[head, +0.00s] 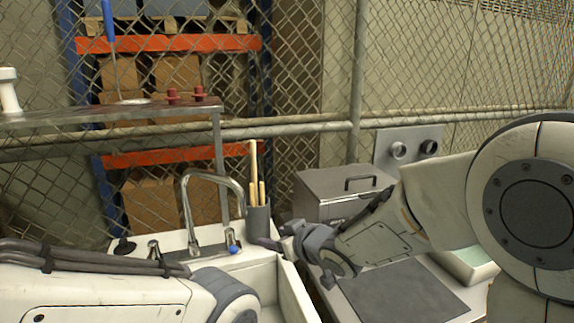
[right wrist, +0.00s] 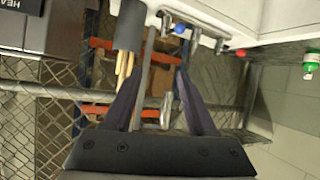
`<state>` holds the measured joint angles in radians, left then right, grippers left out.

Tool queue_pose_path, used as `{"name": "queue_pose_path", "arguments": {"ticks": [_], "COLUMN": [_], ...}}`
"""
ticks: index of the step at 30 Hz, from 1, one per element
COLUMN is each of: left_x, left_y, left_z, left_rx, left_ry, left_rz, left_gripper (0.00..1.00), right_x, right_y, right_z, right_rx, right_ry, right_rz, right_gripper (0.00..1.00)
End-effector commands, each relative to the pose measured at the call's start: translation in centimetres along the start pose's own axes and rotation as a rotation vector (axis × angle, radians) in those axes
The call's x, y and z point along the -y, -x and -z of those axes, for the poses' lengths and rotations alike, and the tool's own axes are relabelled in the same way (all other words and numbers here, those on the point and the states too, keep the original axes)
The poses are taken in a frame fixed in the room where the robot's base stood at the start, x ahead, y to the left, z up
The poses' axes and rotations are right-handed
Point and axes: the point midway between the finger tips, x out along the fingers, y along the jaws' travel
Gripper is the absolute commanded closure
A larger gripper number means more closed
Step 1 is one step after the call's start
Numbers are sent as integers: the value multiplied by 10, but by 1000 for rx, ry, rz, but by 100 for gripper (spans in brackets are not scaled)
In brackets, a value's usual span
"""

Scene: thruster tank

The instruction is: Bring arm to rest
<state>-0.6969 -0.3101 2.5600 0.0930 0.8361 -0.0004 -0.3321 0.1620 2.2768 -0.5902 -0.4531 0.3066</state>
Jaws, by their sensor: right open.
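My right gripper (head: 290,250) is at the end of the right arm, which reaches in from the right over the counter beside the sink. Its two dark fingers are spread and empty in the right wrist view (right wrist: 160,85). In the head view the gripper is close to the grey cup (head: 258,220) holding wooden sticks (head: 254,165); I cannot tell whether they touch. The cup also shows in the right wrist view (right wrist: 130,25), near one finger. My left arm lies across the lower left of the head view, but its gripper is out of frame.
A curved metal tap (head: 186,205) and white sink (head: 292,290) are left of the right gripper. A metal box with a handle (head: 335,190) stands behind the right forearm. A grey mat (head: 400,295) lies below it. A mesh fence (head: 420,70) closes the back.

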Motion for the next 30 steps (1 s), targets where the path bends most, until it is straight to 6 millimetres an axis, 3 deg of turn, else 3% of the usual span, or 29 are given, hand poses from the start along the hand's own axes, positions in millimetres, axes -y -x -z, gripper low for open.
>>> {"name": "queue_pose_path", "arguments": {"ticks": [5,12,16,21,30], "left_x": [-1,-1,-1,-2,-1], "left_y": [9,17,20,20,20], "left_z": [0,1,1,1,1], "left_rx": [0,0,0,0,0], "left_ry": [0,0,0,0,0], "left_rz": [0,0,0,0,0], "left_gripper": [31,31,31,31,31], "right_x": [30,95,121,135,135], "right_y": [60,171,218,243,244], "right_z": [-52,-133,-157,-169,-169], "right_rx": [333,795,955,1042,1046], "right_ry": [-41,-95,-106,-111,-112], "right_rz": [-70,19,92,138,139], "right_gripper": [43,43,43,43,43]}}
